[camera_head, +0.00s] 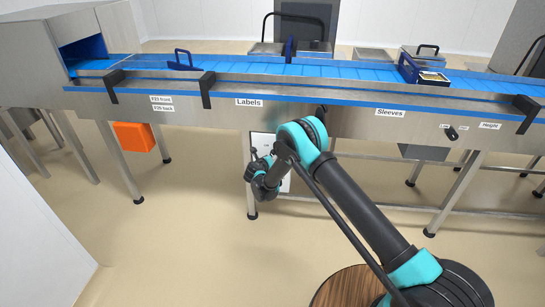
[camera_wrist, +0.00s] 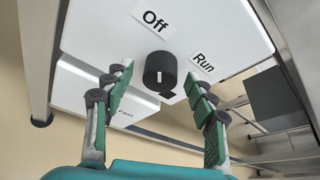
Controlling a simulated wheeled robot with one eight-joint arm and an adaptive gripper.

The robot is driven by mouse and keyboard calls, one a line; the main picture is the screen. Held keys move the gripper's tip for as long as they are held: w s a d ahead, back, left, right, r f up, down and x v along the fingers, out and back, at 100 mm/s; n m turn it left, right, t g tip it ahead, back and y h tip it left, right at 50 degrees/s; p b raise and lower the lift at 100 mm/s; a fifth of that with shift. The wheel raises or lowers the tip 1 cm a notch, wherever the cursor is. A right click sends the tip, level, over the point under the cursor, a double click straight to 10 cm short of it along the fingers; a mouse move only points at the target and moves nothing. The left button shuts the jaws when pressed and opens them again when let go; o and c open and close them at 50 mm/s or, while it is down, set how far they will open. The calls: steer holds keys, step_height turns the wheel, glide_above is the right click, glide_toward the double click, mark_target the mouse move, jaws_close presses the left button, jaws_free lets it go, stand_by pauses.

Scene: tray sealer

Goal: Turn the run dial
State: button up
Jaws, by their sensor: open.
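The run dial (camera_wrist: 160,72) is a dark round knob on a white panel in the wrist view, with a light mark on its face. The label "Off" (camera_wrist: 155,20) is above it and the label "Run" (camera_wrist: 204,62) is to its right. My gripper (camera_wrist: 158,90) is open, with one green-padded finger on each side of the dial in the picture; I cannot tell whether either touches it. In the head view my gripper (camera_head: 258,182) is in front of the white panel (camera_head: 262,142) under the conveyor, and the dial is hidden there.
The conveyor (camera_head: 345,95) with its blue belt runs across above the arm. Metal legs (camera_head: 120,160) stand below it. An orange box (camera_head: 134,137) hangs at the left. Another white panel with a "Fast" label (camera_wrist: 125,113) lies below the dial. The floor (camera_head: 180,230) at the left is clear.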

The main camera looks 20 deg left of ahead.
steer(key=v, duration=1)
steer(key=shift+s, duration=0.35)
steer(key=shift+r, duration=0.1)
steer(key=w+d+r+m+g+h, duration=0.1)
steer(key=w+d+r+m+g, duration=0.15)
steer(key=d+r+m, duration=0.55)
steer(key=w+d+r+m+g+h, duration=0.1)
steer(key=w+d+r+m+h, duration=0.15)
steer(key=d, duration=0.95)
steer(key=s+d+r+m+g, duration=0.15)
steer(key=d+r+m, duration=0.3)
steer(key=d, duration=0.45)
steer(key=s+d+r+m+g, duration=0.1)
steer(key=s+d+r+m, duration=0.15)
steer(key=d+m, duration=0.5)
steer(key=s+d+r+m+g, duration=0.1)
steer(key=s+d+r+m, duration=0.1)
steer(key=s+d+m, duration=0.35)
steer(key=s+d+r+m+g, duration=0.1)
steer(key=s+d+r+m, duration=0.1)
steer(key=s+d, duration=0.6)
steer(key=s+d+f+m+g+y, duration=0.1)
steer(key=s+d+m, duration=0.3)
steer(key=s+m, duration=0.2)
steer(key=s+d+f+m+y, duration=0.1)
steer(key=s+d+m, duration=0.3)
steer(key=s, duration=0.6)
steer(key=shift+d+f+m+g+y, duration=0.35)
steer(key=shift+f+m+g, duration=0.1)
steer(key=shift+m, duration=0.55)
